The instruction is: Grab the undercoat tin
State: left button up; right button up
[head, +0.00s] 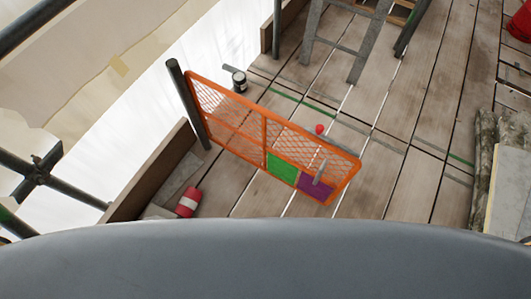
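Two tins show in the head view, and I cannot read a label on either. A red tin with a white band (188,202) is on the boards at the lower left, near a kickboard. A small dark tin with a pale band (240,84) stands on the far side of an orange mesh gate. I cannot tell which is the undercoat tin. Neither of my grippers is in view.
The orange mesh gate (265,143), with green and purple panels, crosses the middle. A ladder (360,62) stands behind it. A small red object (319,129) lies beyond the gate. Planks at right centre (415,150) are mostly clear. Scaffold poles (38,175) stand left.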

aim_at(240, 81)
jog(key=u, duration=1.05)
jog(key=l+u, duration=0.1)
jog(key=u, duration=0.35)
jog(key=k+u, duration=0.1)
jog(key=u, duration=0.4)
jog(key=l+u, duration=0.1)
jog(key=u, duration=0.35)
jog(key=k+u, duration=0.15)
jog(key=u, duration=0.75)
jog(key=k+l+u, duration=0.2)
jog(key=k+u, duration=0.65)
jog(key=k+j+u, duration=0.1)
jog(key=k+u, duration=0.3)
jog(key=k+j+u, duration=0.4)
jog(key=k+l+u, duration=0.2)
jog(key=k+u, duration=0.2)
jog(key=k+l+u, duration=0.1)
jog(key=k+u, duration=0.75)
jog(key=k+j+u, duration=0.15)
jog(key=k+u, duration=0.25)
jog(key=k+l+z, duration=0.35)
jog(key=k, duration=0.15)
jog(key=k+l+z, duration=0.3)
jog(key=k+l, duration=0.05)
jog(key=k, duration=0.1)
